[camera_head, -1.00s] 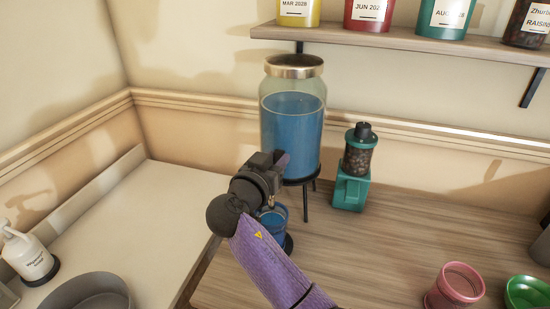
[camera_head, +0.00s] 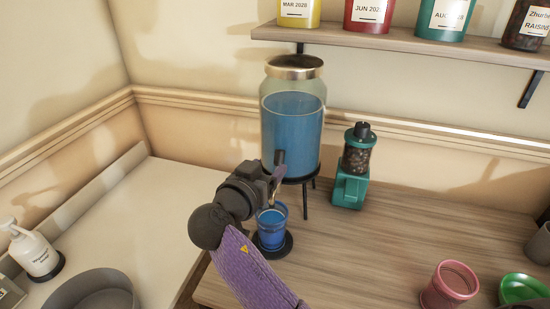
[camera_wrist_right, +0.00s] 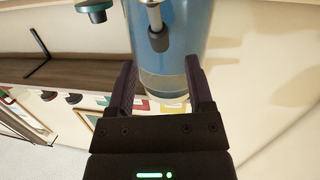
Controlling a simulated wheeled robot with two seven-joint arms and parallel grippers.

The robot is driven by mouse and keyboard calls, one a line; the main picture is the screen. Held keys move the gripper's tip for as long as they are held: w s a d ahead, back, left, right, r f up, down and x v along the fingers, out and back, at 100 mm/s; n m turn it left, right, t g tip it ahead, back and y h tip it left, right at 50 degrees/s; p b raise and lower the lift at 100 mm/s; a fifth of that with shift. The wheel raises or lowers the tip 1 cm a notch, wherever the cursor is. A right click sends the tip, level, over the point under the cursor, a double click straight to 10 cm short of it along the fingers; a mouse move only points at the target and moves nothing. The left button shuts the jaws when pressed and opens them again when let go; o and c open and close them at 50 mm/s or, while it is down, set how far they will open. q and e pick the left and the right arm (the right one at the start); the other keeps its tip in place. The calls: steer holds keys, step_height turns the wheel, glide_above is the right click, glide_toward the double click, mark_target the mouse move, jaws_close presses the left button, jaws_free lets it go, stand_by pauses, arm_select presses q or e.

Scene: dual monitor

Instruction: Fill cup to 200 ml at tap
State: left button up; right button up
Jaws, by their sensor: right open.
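A glass dispenser (camera_head: 292,130) with blue liquid and a metal lid stands on a dark stand, and its dark tap (camera_head: 280,158) shows just above my right gripper (camera_head: 276,182). A blue cup (camera_head: 272,230) stands upright on a round black base (camera_head: 286,247) below the tap. Liquid seems to be in the cup, but I cannot read its level. My right gripper is open and empty, close to the tap. In the right wrist view the tap (camera_wrist_right: 158,38) and the dispenser (camera_wrist_right: 190,35) show beyond the spread fingers (camera_wrist_right: 160,75). My left gripper is out of view.
A teal grinder (camera_head: 351,185) stands right of the dispenser. A soap bottle (camera_head: 32,252) and grey basin (camera_head: 92,292) are at the left. The wooden counter (camera_head: 385,240) is clear in the middle.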

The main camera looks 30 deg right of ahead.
steer(key=v, duration=0.5)
steer(key=shift+s+a, duration=0.15)
